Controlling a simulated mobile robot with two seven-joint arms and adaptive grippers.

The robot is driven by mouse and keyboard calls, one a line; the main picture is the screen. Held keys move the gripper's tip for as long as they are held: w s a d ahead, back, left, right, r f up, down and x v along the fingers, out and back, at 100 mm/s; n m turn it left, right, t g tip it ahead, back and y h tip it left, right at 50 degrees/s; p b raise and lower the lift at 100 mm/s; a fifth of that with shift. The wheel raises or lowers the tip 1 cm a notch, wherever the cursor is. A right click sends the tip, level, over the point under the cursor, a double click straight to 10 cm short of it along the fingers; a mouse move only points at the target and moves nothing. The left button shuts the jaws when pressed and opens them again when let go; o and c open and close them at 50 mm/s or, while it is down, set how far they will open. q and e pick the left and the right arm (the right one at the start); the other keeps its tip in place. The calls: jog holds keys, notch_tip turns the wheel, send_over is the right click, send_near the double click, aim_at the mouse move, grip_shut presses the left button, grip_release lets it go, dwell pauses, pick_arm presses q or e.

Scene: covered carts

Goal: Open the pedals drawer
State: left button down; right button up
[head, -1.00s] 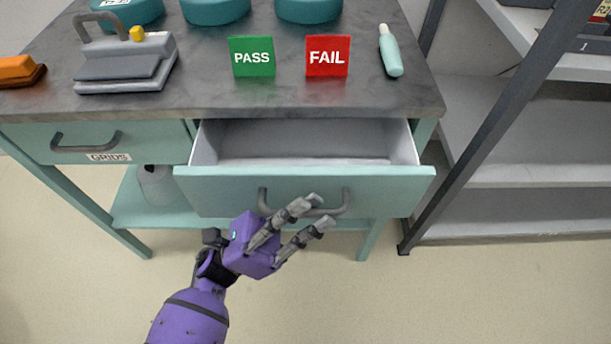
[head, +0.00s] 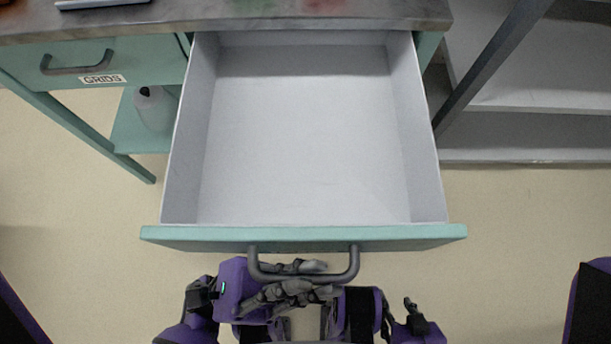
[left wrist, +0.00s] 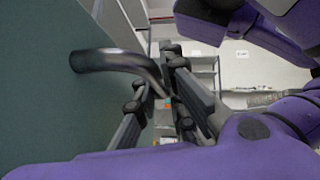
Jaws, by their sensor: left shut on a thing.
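The drawer (head: 305,236) right of the GRIDS drawer is pulled far out of the teal cart, and its grey inside is empty. No label shows on its front, which is seen nearly from above. My left gripper (head: 305,278) is shut on its dark handle (head: 352,265). In the left wrist view the curved handle (left wrist: 118,60) runs in between the fingers (left wrist: 165,105).
The GRIDS drawer (head: 112,62) is closed at left. A grey bottle (head: 155,108) stands on the cart's lower shelf. Grey shelving (head: 540,125) with a dark post stands at right. Floor on both sides of the drawer is clear.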

pick_arm(q)
jog(key=shift+f, duration=0.1)
jog(key=c, duration=1.8)
grip_release()
jog(key=v, duration=1.2)
jog(key=shift+s+a, duration=0.1)
